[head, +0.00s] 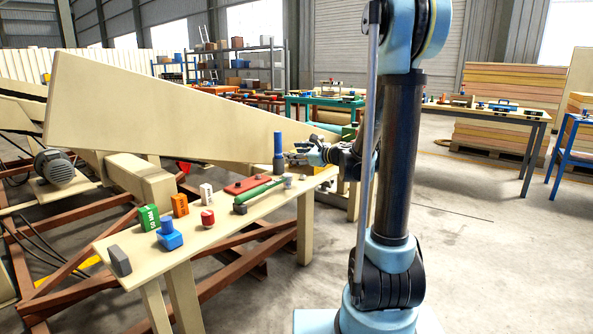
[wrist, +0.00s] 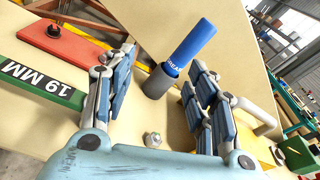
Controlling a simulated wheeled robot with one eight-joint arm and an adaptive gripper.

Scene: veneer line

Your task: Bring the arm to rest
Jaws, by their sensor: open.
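My gripper (head: 292,157) is out over the far end of the narrow cream bench (head: 145,257), low and close to a blue grease tube (head: 278,143). In the wrist view my gripper (wrist: 161,62) has its two fingers spread wide with nothing held between them. The blue tube (wrist: 193,43) stands in a dark grey sleeve (wrist: 157,83), seen beyond and between the fingertips, apart from both. My arm's upright part fills the middle right of the head view and hides some of the forearm.
On the bench are a green 19 MM bar (wrist: 40,83), a red plate (head: 247,185), a blue item (head: 169,235), a green box (head: 148,217), orange and white boxes and a grey block (head: 119,261). A big slanted cream panel (head: 170,110) rises behind. Floor at right is open.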

